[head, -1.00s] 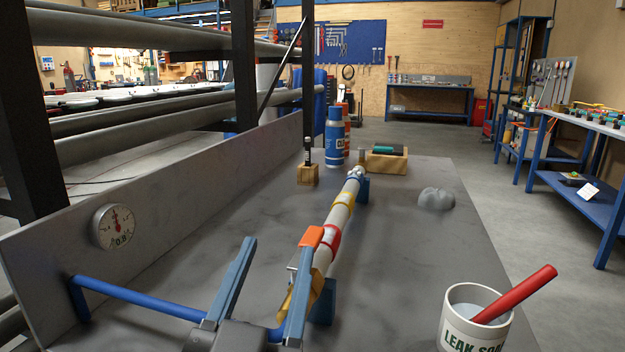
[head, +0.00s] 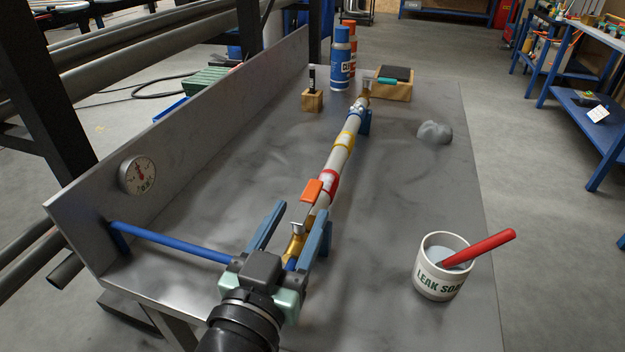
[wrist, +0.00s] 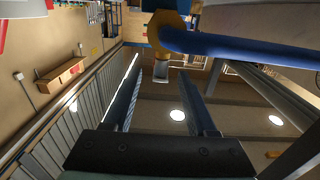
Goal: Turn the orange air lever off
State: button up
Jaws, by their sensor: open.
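The orange air lever (head: 312,190) has an orange grip on a metal stem above a brass valve (head: 295,246). It points away along the pipe (head: 340,155) in the head view. My gripper (head: 298,218) is open at the near end of the pipe, its two blue-grey fingers on either side of the valve, just short of the orange grip. I cannot tell whether a finger touches the valve. In the wrist view my gripper (wrist: 157,68) is open too, with a brass-yellow fitting (wrist: 167,32) beyond the fingertips. The orange grip is not clearly seen there.
A blue hose (head: 175,242) runs from the back panel with a gauge (head: 138,175) toward the valve. A leak-soap mug (head: 440,272) with a red handle stands at right. Cans (head: 342,60) and a wooden block (head: 392,88) stand at the far end. The bench right of the pipe is mostly clear.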

aim_at(306, 201)
jog(key=x, duration=0.7)
jog(key=shift+p, duration=0.35)
grip_shut()
dwell(1.0)
